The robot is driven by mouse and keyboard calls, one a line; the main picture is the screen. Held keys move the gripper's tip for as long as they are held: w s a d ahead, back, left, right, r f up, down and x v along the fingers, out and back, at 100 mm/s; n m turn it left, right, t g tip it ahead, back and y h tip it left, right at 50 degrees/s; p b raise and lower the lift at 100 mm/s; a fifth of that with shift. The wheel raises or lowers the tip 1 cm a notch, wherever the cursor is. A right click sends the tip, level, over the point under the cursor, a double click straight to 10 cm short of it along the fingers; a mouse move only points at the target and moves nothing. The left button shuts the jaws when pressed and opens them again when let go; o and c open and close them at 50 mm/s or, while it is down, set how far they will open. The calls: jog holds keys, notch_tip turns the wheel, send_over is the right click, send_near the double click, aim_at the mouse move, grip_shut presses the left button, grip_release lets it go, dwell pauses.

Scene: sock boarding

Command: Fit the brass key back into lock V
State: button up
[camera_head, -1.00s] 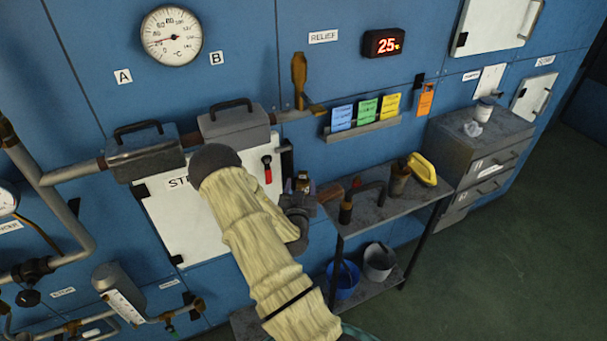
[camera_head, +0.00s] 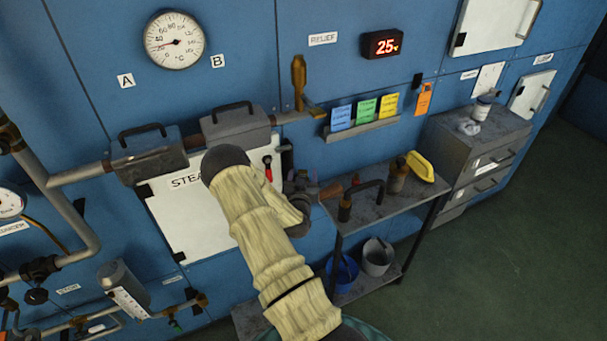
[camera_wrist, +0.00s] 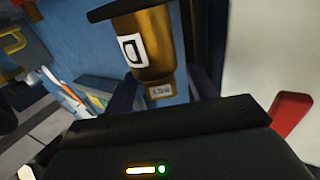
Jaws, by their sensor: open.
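My gripper (camera_wrist: 164,84) is open in the wrist view, with one dark finger on each side of a brass piece. This brass body (camera_wrist: 154,42) has a white label with a dark mark, and a smaller tagged brass end (camera_wrist: 160,90) lies between the fingers. I cannot tell whether the fingers touch it, or which part is the key and which the lock. No letter V is readable. In the head view my arm's pale sleeve hides part of the white STEAM panel (camera_head: 178,226), and my gripper (camera_head: 299,188) is small and dark beside that panel's right edge.
A red lever (camera_wrist: 291,114) is close on the right in the wrist view; it also shows on the panel in the head view (camera_head: 268,168). Pipes run left. The floor right is clear.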

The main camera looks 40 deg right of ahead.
aim_at(302, 171)
jog(key=shift+c, duration=0.5)
jog(key=c, duration=1.1)
notch_tip(302, 171, up, 10)
jog(key=b, duration=0.2)
jog(key=shift+b, duration=0.3)
jog(key=shift+s, duration=0.1)
jog(key=shift+a, duration=0.1)
